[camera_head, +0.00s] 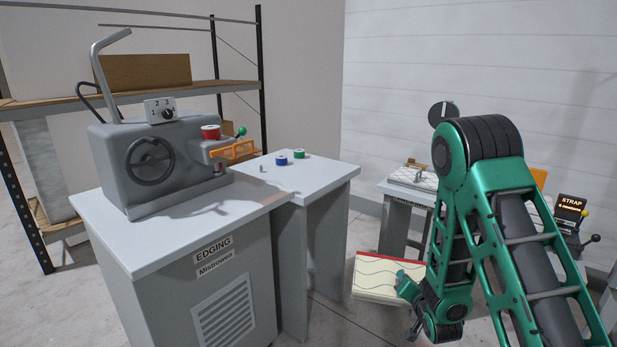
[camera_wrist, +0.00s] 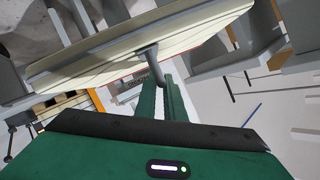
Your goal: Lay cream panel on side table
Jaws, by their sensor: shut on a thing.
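The panel is apart from the table in the head view. Its far side is hidden.
The edging machine (camera_head: 160,165) stands on its cabinet at left. Blue (camera_head: 281,160) and green (camera_head: 299,154) spools and a small peg sit on the side table's back left; its front right is clear. Another table (camera_head: 395,190) with a pale quilted piece stands behind, near a STRAP machine (camera_head: 571,208).

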